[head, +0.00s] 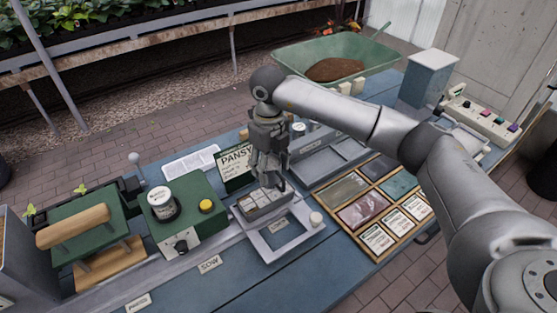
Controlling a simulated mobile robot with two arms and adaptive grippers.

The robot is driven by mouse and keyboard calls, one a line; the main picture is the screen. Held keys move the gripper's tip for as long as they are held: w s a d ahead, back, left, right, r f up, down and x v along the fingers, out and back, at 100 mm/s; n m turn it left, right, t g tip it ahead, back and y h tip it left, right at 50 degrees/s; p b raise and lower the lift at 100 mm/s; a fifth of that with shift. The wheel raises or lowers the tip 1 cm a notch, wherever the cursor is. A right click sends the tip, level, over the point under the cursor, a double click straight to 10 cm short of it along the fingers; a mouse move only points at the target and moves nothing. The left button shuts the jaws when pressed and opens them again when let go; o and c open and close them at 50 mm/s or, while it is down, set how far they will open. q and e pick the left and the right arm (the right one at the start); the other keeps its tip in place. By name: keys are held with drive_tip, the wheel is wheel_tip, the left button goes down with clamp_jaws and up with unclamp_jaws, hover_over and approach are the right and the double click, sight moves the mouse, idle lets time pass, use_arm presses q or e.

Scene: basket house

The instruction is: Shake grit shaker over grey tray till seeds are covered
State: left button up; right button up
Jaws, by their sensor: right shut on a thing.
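My right gripper (270,183) points down at the middle of the bench. Its fingertips are at the back edge of a small grey tray (263,207) with several cells, and it appears shut on that tray. The tray is at the back of a light grey frame (259,243) with a square opening. Seeds or grit in the cells are too small to make out. A white-topped jar (298,129) stands just behind the gripper; I cannot tell whether it is the grit shaker. My left gripper is out of view.
A green box (197,236) with a white-lidded jar (160,204) and yellow button stands left. A PANSY sign (236,164) is close behind the gripper. A wooden case of packets (377,241) lies right. A green wheelbarrow (345,52) of soil stands behind. The front bench is mostly clear.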

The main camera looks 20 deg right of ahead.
drive_tip(key=shift+s+a, duration=0.15)
drive_tip(key=shift+a, duration=0.65)
drive_tip(key=shift+w+d+b, duration=0.15)
drive_tip(key=shift+d, duration=0.6)
drive_tip(key=shift+w+d+b, duration=0.1)
drive_tip(key=shift+d+b, duration=0.05)
drive_tip(key=shift+d, duration=0.6)
drive_tip(key=shift+s+a+b, duration=0.2)
drive_tip(key=shift+a+b, duration=0.15)
drive_tip(key=shift+a, duration=0.65)
drive_tip(key=shift+s+a+b, duration=0.15)
drive_tip(key=shift+a+b, duration=0.2)
drive_tip(key=shift+a, duration=0.65)
drive_tip(key=shift+s+a+b, duration=0.95)
drive_tip(key=shift+a+b, duration=0.1)
drive_tip(key=shift+a, duration=3.15)
wheel_tip(320, 180, up, 6)
drive_tip(key=d+p, duration=0.2)
drive_tip(key=shift+w+d, duration=0.3)
drive_tip(key=shift+w, duration=0.05)
